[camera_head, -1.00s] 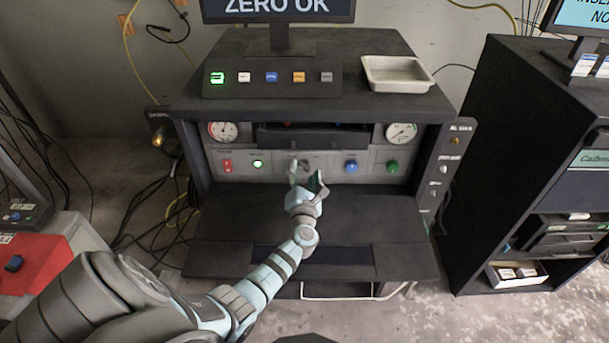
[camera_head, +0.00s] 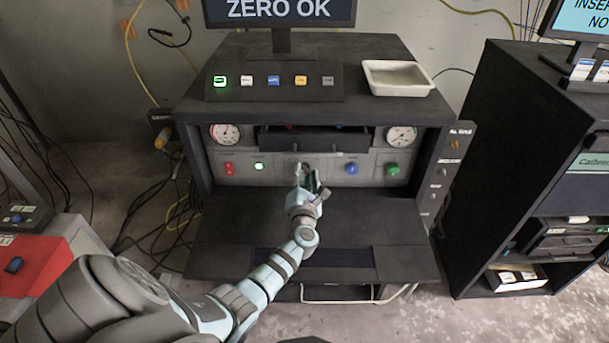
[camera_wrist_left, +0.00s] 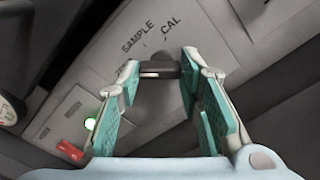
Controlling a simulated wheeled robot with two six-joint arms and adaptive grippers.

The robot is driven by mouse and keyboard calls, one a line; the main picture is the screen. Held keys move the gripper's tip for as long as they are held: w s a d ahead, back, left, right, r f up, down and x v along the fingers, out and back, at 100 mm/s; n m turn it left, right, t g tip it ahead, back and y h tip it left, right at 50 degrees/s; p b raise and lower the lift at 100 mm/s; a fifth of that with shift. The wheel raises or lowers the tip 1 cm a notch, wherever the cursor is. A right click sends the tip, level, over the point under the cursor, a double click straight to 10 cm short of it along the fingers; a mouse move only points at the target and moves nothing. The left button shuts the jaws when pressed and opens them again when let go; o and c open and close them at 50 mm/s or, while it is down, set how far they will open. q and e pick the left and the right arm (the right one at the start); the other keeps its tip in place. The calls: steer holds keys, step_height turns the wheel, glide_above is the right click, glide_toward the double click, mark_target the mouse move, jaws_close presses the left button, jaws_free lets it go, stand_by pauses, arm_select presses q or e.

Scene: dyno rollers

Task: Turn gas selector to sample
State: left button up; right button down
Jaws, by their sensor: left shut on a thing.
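The gas selector is a dark knob (camera_wrist_left: 160,66) on the grey panel, with the printed labels SAMPLE (camera_wrist_left: 138,36) and CAL (camera_wrist_left: 175,28) beside it in the left wrist view. My left gripper (camera_wrist_left: 160,76) is shut on the knob, with one finger on each side of it. In the head view my left gripper (camera_head: 306,176) is at the middle of the panel and hides most of the knob. I cannot tell exactly which label the knob points to. My right gripper is not in view.
A red switch (camera_head: 229,169), a lit green button (camera_head: 259,167), a blue knob (camera_head: 351,169) and a green knob (camera_head: 392,169) share the panel. A drawer (camera_head: 313,139) juts out above. The dark shelf (camera_head: 370,215) in front is clear. The monitor (camera_head: 280,10) reads ZERO OK.

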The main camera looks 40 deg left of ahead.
arm_select(q)
steer(key=shift+r, duration=0.1)
steer(key=m+p, duration=0.2)
steer(key=m, duration=0.3)
steer(key=shift+r, duration=0.1)
steer(key=m+p, duration=0.1)
steer(key=m, duration=0.3)
steer(key=shift+w, duration=0.1)
steer(key=shift+m, duration=0.3)
steer(key=o, duration=1.2)
steer(key=shift+c, duration=0.2)
steer(key=shift+d, duration=0.1)
